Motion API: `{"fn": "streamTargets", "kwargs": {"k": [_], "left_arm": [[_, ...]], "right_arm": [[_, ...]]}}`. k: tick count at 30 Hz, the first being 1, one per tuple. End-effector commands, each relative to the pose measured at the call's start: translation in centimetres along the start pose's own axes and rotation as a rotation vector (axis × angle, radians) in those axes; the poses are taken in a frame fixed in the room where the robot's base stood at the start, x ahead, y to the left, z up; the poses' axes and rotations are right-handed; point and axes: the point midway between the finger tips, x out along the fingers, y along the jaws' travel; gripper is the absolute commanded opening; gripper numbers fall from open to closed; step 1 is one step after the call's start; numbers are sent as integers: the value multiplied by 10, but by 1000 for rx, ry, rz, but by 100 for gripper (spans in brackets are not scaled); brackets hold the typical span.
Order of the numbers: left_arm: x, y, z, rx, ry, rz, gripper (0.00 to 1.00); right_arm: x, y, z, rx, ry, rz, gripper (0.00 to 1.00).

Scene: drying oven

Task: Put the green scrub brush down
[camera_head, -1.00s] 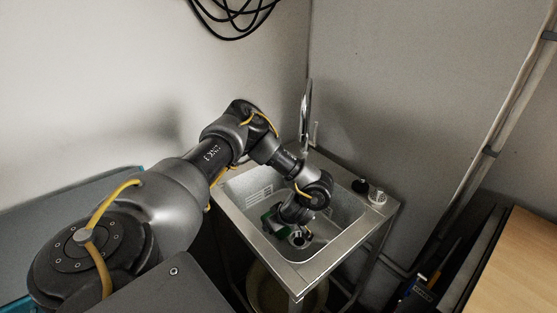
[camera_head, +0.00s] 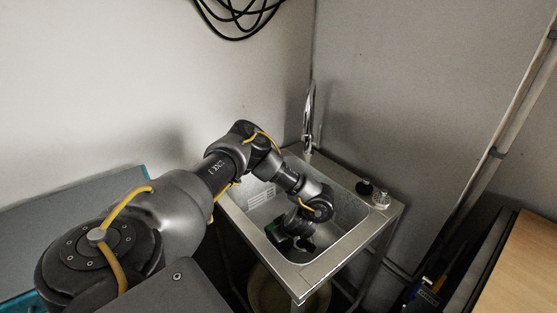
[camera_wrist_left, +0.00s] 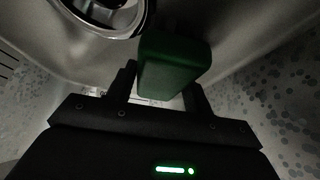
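The green scrub brush (camera_wrist_left: 174,64) is a dark green block in the left wrist view, between the two fingers of my left gripper (camera_wrist_left: 160,92). The fingers sit close against its sides, and it appears held. In the head view my left gripper (camera_head: 294,243) points down inside the metal sink (camera_head: 346,212), low in the basin. There the brush is mostly hidden by the gripper and dark shading. I cannot tell whether the brush touches the basin floor. My right gripper is in neither view.
A round shiny metal rim (camera_wrist_left: 105,16) lies just beyond the brush in the left wrist view. A tall faucet (camera_head: 308,115) stands at the sink's back corner. A black item (camera_head: 365,187) and a clear item (camera_head: 382,200) stand on the right rim. A wooden table (camera_head: 522,268) is at right.

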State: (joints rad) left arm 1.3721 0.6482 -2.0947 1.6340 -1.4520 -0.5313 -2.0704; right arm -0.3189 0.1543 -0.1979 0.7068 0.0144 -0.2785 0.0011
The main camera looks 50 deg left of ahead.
Motion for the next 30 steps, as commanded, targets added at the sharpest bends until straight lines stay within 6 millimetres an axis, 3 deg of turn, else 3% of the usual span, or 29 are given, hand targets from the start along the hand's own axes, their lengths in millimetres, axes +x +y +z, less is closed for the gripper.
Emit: {"fn": "streamTargets", "kwargs": {"k": [3, 14, 24, 30], "left_arm": [[0, 0, 0, 0, 0, 0, 67], [-4, 0, -3, 0, 0, 0, 67], [-60, 1, -2, 3, 0, 3, 67], [-76, 0, -2, 1, 0, 2, 67]], "right_arm": [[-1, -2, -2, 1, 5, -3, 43], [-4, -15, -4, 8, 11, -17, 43], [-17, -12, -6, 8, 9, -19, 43], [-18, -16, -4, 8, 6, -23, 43]]}}
